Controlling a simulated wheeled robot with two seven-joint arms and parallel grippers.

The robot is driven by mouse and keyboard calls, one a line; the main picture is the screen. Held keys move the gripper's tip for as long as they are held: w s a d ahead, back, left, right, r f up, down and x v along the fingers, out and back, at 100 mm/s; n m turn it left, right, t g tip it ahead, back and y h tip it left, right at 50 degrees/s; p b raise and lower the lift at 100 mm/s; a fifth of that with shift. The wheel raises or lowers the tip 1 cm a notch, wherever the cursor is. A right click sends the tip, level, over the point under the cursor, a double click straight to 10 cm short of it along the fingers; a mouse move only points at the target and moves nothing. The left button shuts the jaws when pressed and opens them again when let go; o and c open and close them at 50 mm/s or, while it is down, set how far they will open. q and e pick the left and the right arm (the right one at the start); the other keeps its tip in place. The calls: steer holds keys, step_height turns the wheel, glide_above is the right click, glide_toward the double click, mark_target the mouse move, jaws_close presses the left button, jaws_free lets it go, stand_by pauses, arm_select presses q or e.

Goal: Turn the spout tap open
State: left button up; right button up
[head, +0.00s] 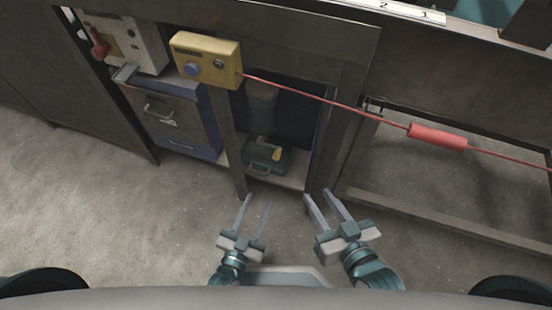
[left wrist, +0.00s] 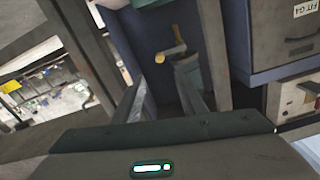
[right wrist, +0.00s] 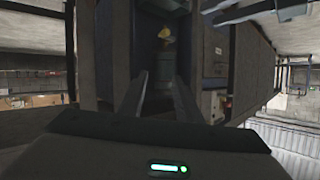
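I cannot tell how far the tap is turned. My left gripper (head: 258,197) is open and empty in front of the recess, apart from the tap. My right gripper (head: 317,194) is open and empty, near the recess's right post.
A grey drawer unit (head: 170,115) stands left of the recess. Posts (head: 342,125) bound the opening. A yellow button box (head: 206,59) sits above, with a red cord and red sleeve (head: 437,137) running right. The floor (head: 120,210) before the bench is clear.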

mark_target(275, 160)
arm_select(q)
steer(key=shift+w, duration=0.15)
